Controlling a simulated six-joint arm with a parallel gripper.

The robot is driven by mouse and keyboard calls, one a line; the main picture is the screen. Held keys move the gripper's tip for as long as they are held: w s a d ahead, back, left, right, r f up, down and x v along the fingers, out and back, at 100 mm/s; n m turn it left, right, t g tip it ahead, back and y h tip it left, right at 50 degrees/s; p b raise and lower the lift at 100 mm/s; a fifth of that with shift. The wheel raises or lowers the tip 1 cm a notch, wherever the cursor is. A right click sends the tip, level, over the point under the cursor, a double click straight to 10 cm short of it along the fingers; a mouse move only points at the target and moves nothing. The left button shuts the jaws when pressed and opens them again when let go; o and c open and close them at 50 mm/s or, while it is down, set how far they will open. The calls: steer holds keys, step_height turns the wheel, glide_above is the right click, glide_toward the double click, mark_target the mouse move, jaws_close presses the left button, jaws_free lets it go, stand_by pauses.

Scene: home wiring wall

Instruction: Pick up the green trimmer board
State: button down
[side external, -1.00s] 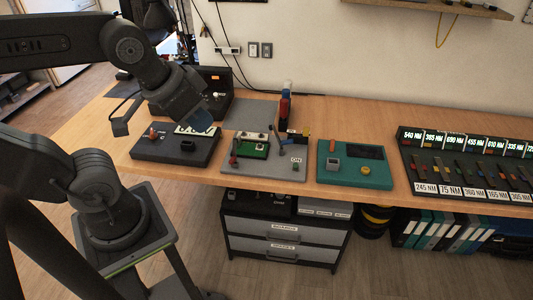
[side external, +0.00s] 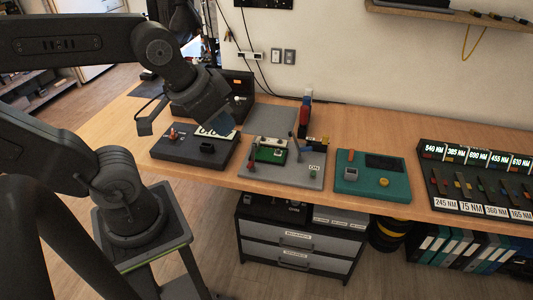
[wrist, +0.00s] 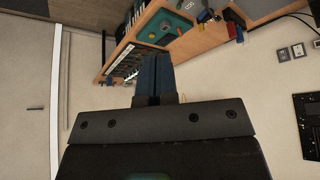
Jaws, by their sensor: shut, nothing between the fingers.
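The green trimmer board (side external: 270,154) is a small green board with white parts along its top. It sits on a grey fixture plate (side external: 311,177) on the workbench. My gripper (side external: 224,123), with blue fingertips, is above the dark board, left of and above the green board in the side view, apart from it. In the wrist view the two blue fingers (wrist: 155,75) lie together, shut and empty. I cannot make out the green board in the wrist view.
A dark board (side external: 182,150) lies left of the grey plate and a teal board (side external: 350,187) right of it. A lever (side external: 293,144) and a red and blue upright part (side external: 305,112) stand near the green board. A labelled rack (side external: 468,206) is at the right.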

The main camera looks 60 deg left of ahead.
steer(key=c, duration=1.1)
jaws_free()
steer(key=n+g, duration=0.6)
steer(key=n, duration=0.3)
glide_above(262, 153)
steer(key=s+a, duration=0.1)
steer(key=a, duration=0.1)
step_height(262, 153, down, 18)
step_height(262, 153, down, 8)
steer(key=shift+s+r, duration=0.1)
steer(key=shift+s, duration=0.05)
steer(key=shift+w+a+f, duration=0.1)
steer(key=shift+w+f, duration=0.1)
steer(key=shift+f, duration=1.4)
steer(key=shift+w+a+f, duration=0.1)
steer(key=shift+w+f, duration=0.1)
steer(key=shift+f, duration=1.4)
